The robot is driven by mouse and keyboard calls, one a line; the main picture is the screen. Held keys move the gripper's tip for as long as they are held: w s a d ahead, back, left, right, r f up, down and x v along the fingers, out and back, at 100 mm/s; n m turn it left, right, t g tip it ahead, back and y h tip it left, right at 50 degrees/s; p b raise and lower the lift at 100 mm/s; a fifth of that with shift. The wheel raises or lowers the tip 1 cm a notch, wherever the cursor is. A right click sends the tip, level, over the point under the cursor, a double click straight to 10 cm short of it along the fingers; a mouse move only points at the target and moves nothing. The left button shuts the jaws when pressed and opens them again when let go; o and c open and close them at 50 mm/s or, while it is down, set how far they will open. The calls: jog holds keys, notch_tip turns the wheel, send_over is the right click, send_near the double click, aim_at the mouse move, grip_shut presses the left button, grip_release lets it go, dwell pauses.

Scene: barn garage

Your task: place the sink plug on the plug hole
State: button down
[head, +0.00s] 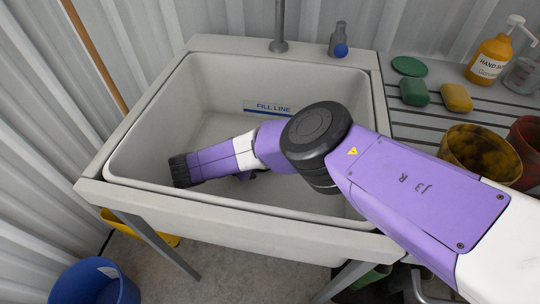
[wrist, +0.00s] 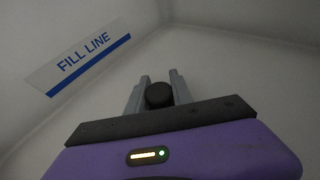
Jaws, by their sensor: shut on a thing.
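The sink (head: 240,230) is a deep off-white basin with a blue "FILL LINE" label (head: 268,108) on its back inner wall. My arm reaches into it from the right. In the wrist view my gripper (wrist: 159,82) is shut on a round black thing, which I take to be the sink plug (wrist: 158,96), held between the two grey fingers. The label also shows at the upper left there (wrist: 80,55). In the head view my arm hides the fingers and the plug. The plug hole is not visible in either view.
A tap pipe (head: 279,30) and a grey bottle with a blue ball (head: 338,42) stand at the sink's back edge. The slatted right side holds green (head: 414,92) and yellow (head: 456,97) blocks, a soap bottle (head: 490,58) and pots. A blue bucket (head: 95,283) stands on the floor.

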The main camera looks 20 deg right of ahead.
jog(key=shift+f, duration=0.2)
jog(key=c, duration=1.1)
grip_release()
jog(key=shift+a+r, duration=0.15)
jog(key=shift+p+v, duration=0.35)
jog(key=shift+v, duration=3.2)
